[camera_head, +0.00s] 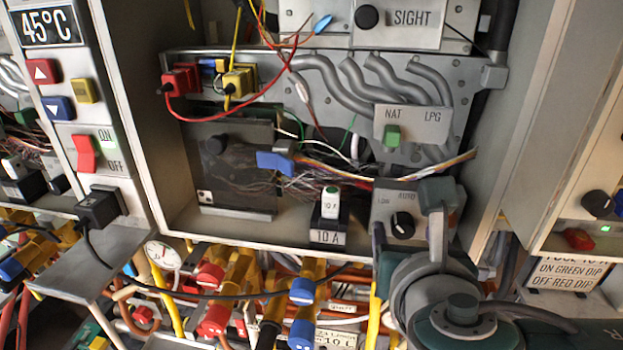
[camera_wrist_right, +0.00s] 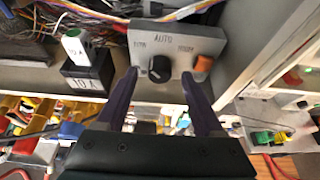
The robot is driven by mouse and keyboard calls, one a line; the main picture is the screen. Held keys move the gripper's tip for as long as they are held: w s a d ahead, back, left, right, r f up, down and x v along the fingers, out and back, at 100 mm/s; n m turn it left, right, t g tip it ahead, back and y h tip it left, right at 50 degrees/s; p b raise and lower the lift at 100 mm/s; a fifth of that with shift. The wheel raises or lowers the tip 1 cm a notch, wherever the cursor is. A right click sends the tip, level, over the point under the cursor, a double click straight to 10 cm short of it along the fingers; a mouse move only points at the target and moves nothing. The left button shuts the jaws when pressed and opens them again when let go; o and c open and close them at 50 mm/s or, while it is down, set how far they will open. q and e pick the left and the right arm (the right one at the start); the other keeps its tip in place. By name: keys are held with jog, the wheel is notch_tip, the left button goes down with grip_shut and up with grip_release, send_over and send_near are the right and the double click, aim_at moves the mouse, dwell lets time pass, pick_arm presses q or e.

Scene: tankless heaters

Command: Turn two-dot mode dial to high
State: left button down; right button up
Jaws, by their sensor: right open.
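The mode dial (camera_head: 403,225) is a black round knob on a light grey panel (camera_head: 385,205) at the bottom right of the open heater cabinet. The panel reads LOW and AUTO in the head view; its right side is hidden by my arm. In the right wrist view the dial (camera_wrist_right: 160,68) sits between the fingers, below AUTO. I cannot tell exactly where its pointer stands. A dark plate with two white dots (camera_head: 203,196) is in the same cabinet. My right gripper (camera_head: 410,222) is open, its fingers (camera_wrist_right: 159,76) on either side of the dial; contact is unclear. My left gripper is out of view.
An orange button (camera_wrist_right: 203,64) sits right of the dial. A 10 A breaker (camera_head: 330,205) stands to the left, with loose wires (camera_head: 380,178) above. The cabinet's right wall (camera_head: 500,130) is close to my right arm. Pipes and valves crowd the space below.

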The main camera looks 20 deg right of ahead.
jog(key=shift+x, duration=0.8)
jog(key=shift+c, duration=0.4)
grip_shut()
